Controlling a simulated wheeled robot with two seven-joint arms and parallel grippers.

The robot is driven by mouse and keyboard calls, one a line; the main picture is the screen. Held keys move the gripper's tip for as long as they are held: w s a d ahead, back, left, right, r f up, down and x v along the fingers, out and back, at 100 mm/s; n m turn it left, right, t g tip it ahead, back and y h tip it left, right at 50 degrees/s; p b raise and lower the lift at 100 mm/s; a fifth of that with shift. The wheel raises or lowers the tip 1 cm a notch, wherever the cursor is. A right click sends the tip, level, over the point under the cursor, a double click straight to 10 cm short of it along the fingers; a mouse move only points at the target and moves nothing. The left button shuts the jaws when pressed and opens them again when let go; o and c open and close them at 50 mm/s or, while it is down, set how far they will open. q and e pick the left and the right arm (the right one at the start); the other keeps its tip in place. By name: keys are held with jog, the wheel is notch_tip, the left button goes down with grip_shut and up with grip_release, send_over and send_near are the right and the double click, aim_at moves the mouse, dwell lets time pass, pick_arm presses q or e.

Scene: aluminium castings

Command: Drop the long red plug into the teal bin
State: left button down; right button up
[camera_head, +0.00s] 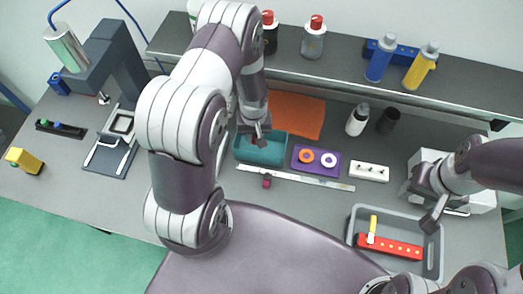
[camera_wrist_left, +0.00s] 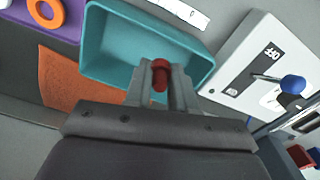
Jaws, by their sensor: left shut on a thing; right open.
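My left gripper (camera_head: 258,142) hangs over the teal bin (camera_head: 245,157) in the head view. In the left wrist view, my left gripper (camera_wrist_left: 160,88) is shut on the red plug (camera_wrist_left: 160,72). The plug sits between the fingertips, in front of the teal bin's near side (camera_wrist_left: 100,62). The visible bin floor looks empty. In the head view the plug is hidden or too small to make out. My right gripper (camera_head: 431,214) is open and empty near the grey tray at the right.
A purple block with orange and white rings (camera_head: 316,160) stands right of the bin. An orange mat (camera_head: 298,113) lies behind it. A grey tray (camera_head: 352,224) holds a red bar (camera_head: 390,247).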

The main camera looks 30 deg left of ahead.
pick_arm(q)
jog(key=shift+w+d+f, duration=0.15)
jog(key=shift+w+f, duration=0.45)
jog(key=shift+f, duration=0.3)
jog(key=shift+w+f, duration=0.15)
jog(key=shift+w, duration=0.15)
jog(key=shift+a, duration=0.35)
jog(key=shift+s+a+r, duration=0.15)
jog(key=shift+s+r, duration=0.05)
jog(key=shift+s, duration=0.15)
jog(key=c, duration=0.9)
grip_release()
jog(key=shift+s+r, duration=0.15)
jog(key=shift+s, duration=0.15)
jog(key=shift+c, duration=0.2)
jog(key=shift+o, duration=0.4)
jog(key=shift+w, duration=0.35)
notch_tip(320, 180, up, 13)
jog(key=b, duration=0.3)
jog(key=shift+f, duration=0.2)
pick_arm(e)
jog(key=f, duration=0.2)
jog(key=w+f, duration=0.1)
jog(key=f, duration=0.1)
jog(key=shift+a, duration=0.4)
